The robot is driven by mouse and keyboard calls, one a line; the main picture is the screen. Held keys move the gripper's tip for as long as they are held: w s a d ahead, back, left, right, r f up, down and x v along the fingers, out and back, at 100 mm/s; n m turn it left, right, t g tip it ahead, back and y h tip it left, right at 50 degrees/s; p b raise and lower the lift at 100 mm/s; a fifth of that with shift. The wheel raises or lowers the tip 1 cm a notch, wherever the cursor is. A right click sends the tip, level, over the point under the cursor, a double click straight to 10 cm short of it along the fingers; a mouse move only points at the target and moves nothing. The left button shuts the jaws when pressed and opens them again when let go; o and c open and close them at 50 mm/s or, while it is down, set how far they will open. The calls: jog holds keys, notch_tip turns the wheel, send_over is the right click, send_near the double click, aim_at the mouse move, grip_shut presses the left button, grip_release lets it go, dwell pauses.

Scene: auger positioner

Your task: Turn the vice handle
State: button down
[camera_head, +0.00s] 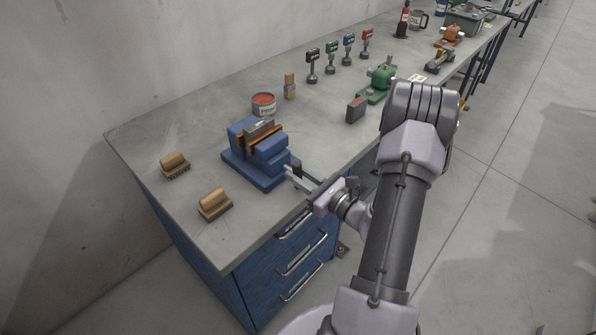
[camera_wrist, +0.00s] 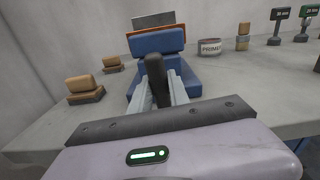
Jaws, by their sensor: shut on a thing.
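The blue vice (camera_head: 259,154) stands on the grey workbench, with a metal piece between its orange-brown jaws. In the wrist view the vice (camera_wrist: 158,42) is straight ahead of my gripper. The dark vice handle (camera_wrist: 157,80) stands upright between my two fingers, and its lower end is hidden. My gripper (camera_wrist: 160,92) is shut on the handle at the front of the vice. In the head view my gripper (camera_head: 293,172) reaches the vice's right front side from the bench's front edge, and the handle there is small and mostly hidden.
Two wooden brushes (camera_head: 174,164) (camera_head: 214,204) lie left of the vice. A primer can (camera_head: 263,105) and a small wooden-topped item (camera_head: 290,86) stand behind it. A dark box (camera_head: 355,109) and a green tool (camera_head: 379,82) are to the right. Blue drawers (camera_head: 300,262) are below the bench edge.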

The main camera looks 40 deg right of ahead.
jog(key=m+p, duration=0.3)
jog(key=m, duration=0.2)
jog(key=shift+d+r+m+p, duration=0.1)
jog(key=shift+m+p, duration=0.2)
jog(key=m+p, duration=0.1)
jog(key=m, duration=0.1)
jog(key=m+p, duration=0.1)
jog(key=m, duration=0.1)
jog(key=shift+d+f+m+p, duration=0.1)
jog(key=shift+f+m+p, duration=0.1)
jog(key=shift+m+p, duration=0.2)
jog(key=shift+m, duration=0.3)
jog(key=c, duration=1.2)
grip_release()
jog(key=shift+c, duration=0.2)
